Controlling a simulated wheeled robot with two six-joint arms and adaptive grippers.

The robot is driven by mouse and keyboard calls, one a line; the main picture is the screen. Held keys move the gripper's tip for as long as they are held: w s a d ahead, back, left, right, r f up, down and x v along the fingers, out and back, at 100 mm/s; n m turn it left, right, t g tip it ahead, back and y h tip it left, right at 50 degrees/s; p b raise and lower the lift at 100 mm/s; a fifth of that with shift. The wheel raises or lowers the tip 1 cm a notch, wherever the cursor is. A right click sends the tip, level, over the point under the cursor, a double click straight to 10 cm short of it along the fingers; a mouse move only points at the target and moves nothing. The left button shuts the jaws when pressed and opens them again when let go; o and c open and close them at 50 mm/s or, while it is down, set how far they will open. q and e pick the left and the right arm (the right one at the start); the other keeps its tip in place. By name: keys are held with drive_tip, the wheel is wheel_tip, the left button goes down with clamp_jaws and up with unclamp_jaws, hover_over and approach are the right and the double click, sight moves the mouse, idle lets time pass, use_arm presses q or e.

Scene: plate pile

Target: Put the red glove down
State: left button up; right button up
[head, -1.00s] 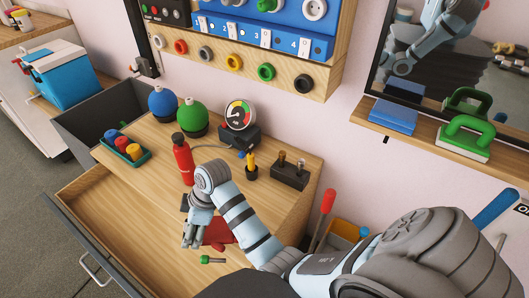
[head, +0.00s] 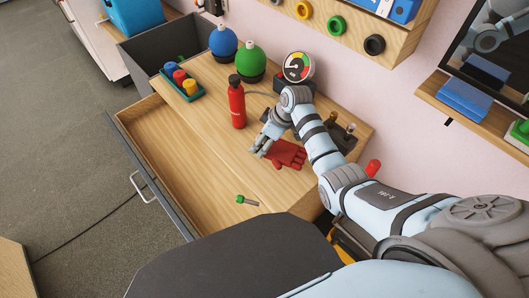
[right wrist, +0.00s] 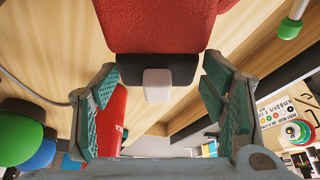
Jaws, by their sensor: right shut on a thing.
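The red glove (head: 287,155) is at the wooden worktop, right of the red bottle. Whether it touches the wood is hard to tell. My right gripper (head: 261,146) is at the glove's left end and shut on it. In the right wrist view the glove (right wrist: 160,22) fills the top, its black cuff and pale tab lying between the fingers of the gripper (right wrist: 160,100). My left gripper is not in view.
The red bottle (head: 237,106), green ball (head: 250,59), blue ball (head: 223,41) and gauge (head: 298,67) stand behind. A green-ended tool (head: 246,200) lies in front. The drawer (head: 150,140) is open on the left.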

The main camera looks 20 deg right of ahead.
sight(277, 148)
wheel_tip(277, 148, down, 4)
drive_tip(key=shift+f+b, duration=0.25)
drive_tip(key=shift+b, duration=0.65)
drive_tip(key=shift+f, duration=0.1)
drive_tip(key=o, duration=1.2)
drive_tip(key=p+v, duration=0.5)
drive_tip(key=v, duration=0.6)
drive_tip(key=shift+s+r, duration=0.1)
drive_tip(key=shift+r, duration=0.2)
drive_tip(key=shift+s+d+r+p, duration=0.15)
drive_tip(key=shift+r+p, duration=0.15)
drive_tip(key=shift+r, duration=0.05)
